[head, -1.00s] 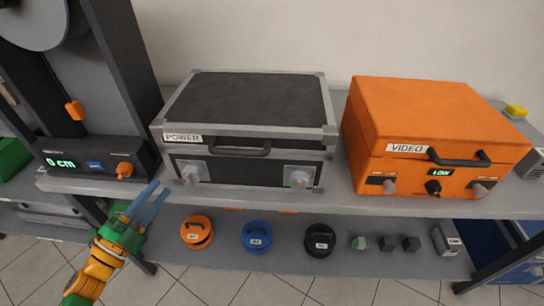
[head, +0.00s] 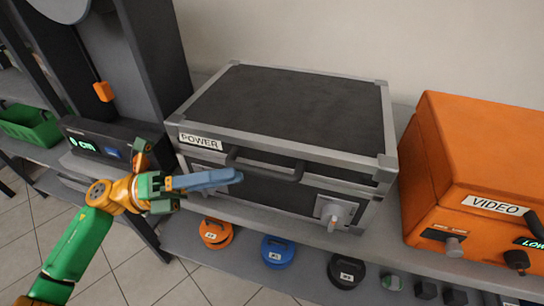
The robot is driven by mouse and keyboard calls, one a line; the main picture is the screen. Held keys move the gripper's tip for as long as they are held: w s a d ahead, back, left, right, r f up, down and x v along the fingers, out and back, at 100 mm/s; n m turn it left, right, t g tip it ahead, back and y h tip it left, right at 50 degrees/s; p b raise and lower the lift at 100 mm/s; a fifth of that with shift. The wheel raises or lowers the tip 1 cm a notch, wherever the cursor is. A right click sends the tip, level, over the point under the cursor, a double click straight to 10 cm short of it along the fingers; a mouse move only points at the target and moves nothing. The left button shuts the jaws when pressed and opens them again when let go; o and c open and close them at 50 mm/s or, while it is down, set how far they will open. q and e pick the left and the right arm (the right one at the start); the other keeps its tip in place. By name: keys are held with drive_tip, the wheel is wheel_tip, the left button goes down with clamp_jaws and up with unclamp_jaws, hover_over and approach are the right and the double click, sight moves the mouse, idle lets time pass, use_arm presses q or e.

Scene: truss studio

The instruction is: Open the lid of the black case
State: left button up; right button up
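The black case (head: 290,108) has grey metal edges and a POWER label, and sits on the shelf with its lid down. Its dark handle (head: 268,167) is on the front, and a latch with a grey knob (head: 334,214) shows at the front right. My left gripper (head: 238,176) is in front of the case's left front, its blue fingers pointing right with the tips by the handle's left end. The fingers overlap in this view, so their gap and any contact are hidden. They cover the area of the left latch. My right gripper is out of view.
An orange VIDEO case (head: 470,160) stands close on the right. A dark device with a green display (head: 100,142) is at the left. Orange (head: 216,233), blue (head: 278,252) and black (head: 345,271) round weights lie on the lower shelf.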

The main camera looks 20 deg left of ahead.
sight(264, 169)
use_arm(q)
drive_tip(key=p+x, duration=0.1)
drive_tip(key=x, duration=0.1)
drive_tip(key=p+x, duration=0.1)
drive_tip(key=x, duration=0.1)
drive_tip(key=p+x, duration=0.1)
drive_tip(key=x, duration=0.1)
drive_tip(key=shift+s+d+r, duration=0.25)
drive_tip(key=shift+d+r, duration=0.05)
drive_tip(key=shift+d, duration=0.05)
drive_tip(key=shift+w+d, duration=0.15)
drive_tip(key=shift+d, duration=0.05)
drive_tip(key=shift+f, duration=0.15)
clamp_jaws()
idle(0.6)
